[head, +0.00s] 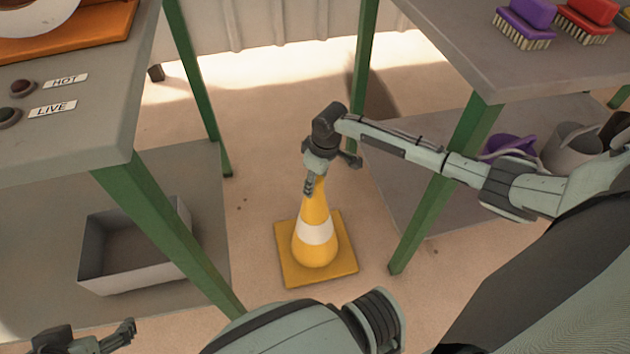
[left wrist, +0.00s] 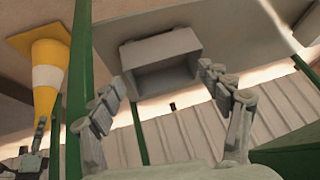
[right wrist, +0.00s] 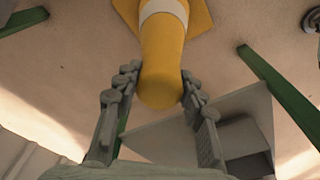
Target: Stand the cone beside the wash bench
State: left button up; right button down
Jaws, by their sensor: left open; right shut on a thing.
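The yellow cone (head: 316,247) with a white band and a square base stands upright on the floor between two green-legged benches. My right gripper (head: 313,182) is shut on the cone's top; the right wrist view shows the cone (right wrist: 163,60) between its two fingers. The bench at right (head: 455,45), with brushes on it, looks like the wash bench; the cone is to the left of its near leg. My left gripper (head: 128,335) is open and empty at the lower left. The left wrist view also shows the cone (left wrist: 47,75), apart from the left fingers.
The left bench (head: 60,140) carries HOT and LIVE labels, with an open grey box (head: 135,280) under it. Purple and red brushes (head: 525,20) lie on the right bench, and buckets (head: 570,145) stand on its lower shelf. Green legs (head: 445,185) flank the gap.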

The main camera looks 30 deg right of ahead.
jog(key=c, duration=0.9)
grip_release()
